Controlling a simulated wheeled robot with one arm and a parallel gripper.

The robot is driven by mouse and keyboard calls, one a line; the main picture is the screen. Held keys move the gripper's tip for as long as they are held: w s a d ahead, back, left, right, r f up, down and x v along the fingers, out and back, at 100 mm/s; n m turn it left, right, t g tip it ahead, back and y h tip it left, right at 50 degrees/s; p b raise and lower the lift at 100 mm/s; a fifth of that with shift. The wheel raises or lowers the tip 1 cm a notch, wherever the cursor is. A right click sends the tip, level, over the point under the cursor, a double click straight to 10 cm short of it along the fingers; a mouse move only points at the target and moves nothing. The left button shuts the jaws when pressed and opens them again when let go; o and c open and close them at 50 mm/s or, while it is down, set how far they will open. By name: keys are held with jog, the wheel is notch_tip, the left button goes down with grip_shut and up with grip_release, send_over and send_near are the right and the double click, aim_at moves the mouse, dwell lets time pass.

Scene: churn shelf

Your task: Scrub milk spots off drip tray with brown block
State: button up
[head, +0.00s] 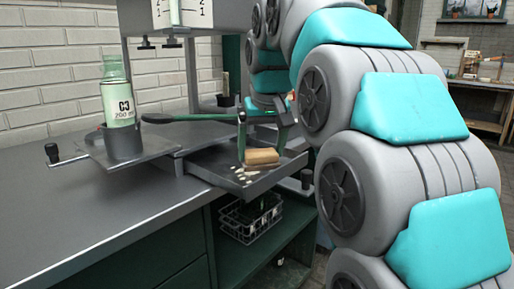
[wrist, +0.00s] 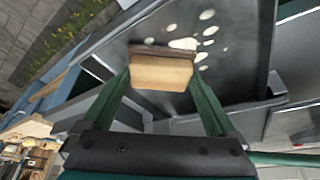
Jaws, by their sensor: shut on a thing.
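The brown block (head: 262,156) is between the fingers of my gripper (head: 262,148), over the drip tray. In the wrist view my gripper (wrist: 160,88) has its two green fingers shut on the block (wrist: 160,72), which has a darker brown edge on its far side. The drip tray (head: 272,181) is a dark, shallow metal tray; it also shows in the wrist view (wrist: 245,60). Several white milk spots (head: 243,175) lie on it beside the block. In the wrist view, milk spots (wrist: 183,44) reach the block's far edge. What lies under the block is hidden.
A bottle with green tint (head: 118,98) stands in a dark holder left of the tray. A green lever (head: 190,117) runs behind the tray. A wire crate (head: 250,218) sits on the shelf below. The grey counter (head: 90,215) at front left is clear.

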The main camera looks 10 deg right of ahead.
aim_at(248, 162)
jog(key=shift+s+a+f+b, duration=0.1)
jog(key=shift+s+a+b, duration=0.05)
jog(key=shift+s+a, duration=0.6)
jog(key=shift+s+a+b, duration=0.15)
jog(key=shift+s+a, duration=0.35)
jog(key=shift+a, duration=0.4)
jog(key=shift+s+a, duration=0.55)
jog(key=shift+a, duration=0.2)
jog(key=shift+s+a, duration=0.5)
jog(key=shift+a, duration=0.2)
jog(key=shift+w+d+p, duration=0.2)
jog(key=shift+w+d, duration=0.4)
jog(key=shift+d, duration=0.15)
jog(key=shift+w+d+p, duration=0.15)
jog(key=shift+w+d, duration=0.4)
jog(key=shift+d, duration=0.2)
jog(key=shift+w+d+r+p, duration=0.1)
jog(key=shift+w+d+p, duration=0.05)
jog(key=shift+w+d, duration=0.55)
jog(key=shift+w+d+r+p, duration=0.15)
jog(key=shift+w+d, duration=0.25)
jog(key=shift+d, duration=0.5)
